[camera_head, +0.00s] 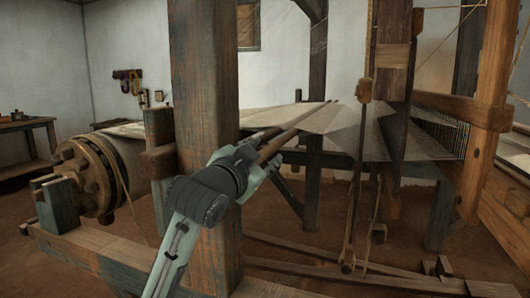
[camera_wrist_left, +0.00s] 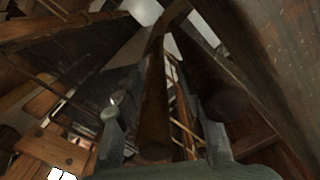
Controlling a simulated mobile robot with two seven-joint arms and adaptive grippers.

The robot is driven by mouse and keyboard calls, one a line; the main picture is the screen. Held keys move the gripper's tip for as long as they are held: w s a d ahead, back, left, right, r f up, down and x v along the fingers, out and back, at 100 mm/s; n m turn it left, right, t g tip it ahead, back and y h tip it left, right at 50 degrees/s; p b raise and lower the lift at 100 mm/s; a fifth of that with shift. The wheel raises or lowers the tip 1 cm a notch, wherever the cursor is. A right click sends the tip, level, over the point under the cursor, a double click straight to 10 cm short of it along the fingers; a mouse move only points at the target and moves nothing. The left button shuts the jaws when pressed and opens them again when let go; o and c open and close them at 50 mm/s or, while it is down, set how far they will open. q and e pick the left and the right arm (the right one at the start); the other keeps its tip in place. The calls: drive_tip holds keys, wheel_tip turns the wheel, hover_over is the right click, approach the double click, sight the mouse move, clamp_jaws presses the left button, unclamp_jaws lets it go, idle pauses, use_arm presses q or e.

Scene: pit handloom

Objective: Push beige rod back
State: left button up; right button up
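The beige rod (camera_head: 291,130) is a long thin brown-beige stick by the warp sheet, running from my left gripper up and back to the right. My left gripper (camera_head: 263,148) is at the rod's near end, just right of the thick post. In the left wrist view, the rod (camera_wrist_left: 155,100) lies between the two fingers of my left gripper (camera_wrist_left: 161,122), with gaps visible on both sides, so the gripper looks open. The head view does not show clearly whether it touches the rod. My right gripper is in neither view.
A thick wooden post (camera_head: 203,75) stands close left of my gripper. The pale warp sheet (camera_head: 335,118) spreads behind it. A hanging wooden bar with ropes (camera_head: 365,89) is to the right. A cloth roller with a ratchet wheel (camera_head: 88,178) is at left.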

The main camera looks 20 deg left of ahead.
use_arm(q)
drive_tip(key=s, duration=0.6)
drive_tip(key=shift+a, duration=0.1)
drive_tip(key=shift+r, duration=0.1)
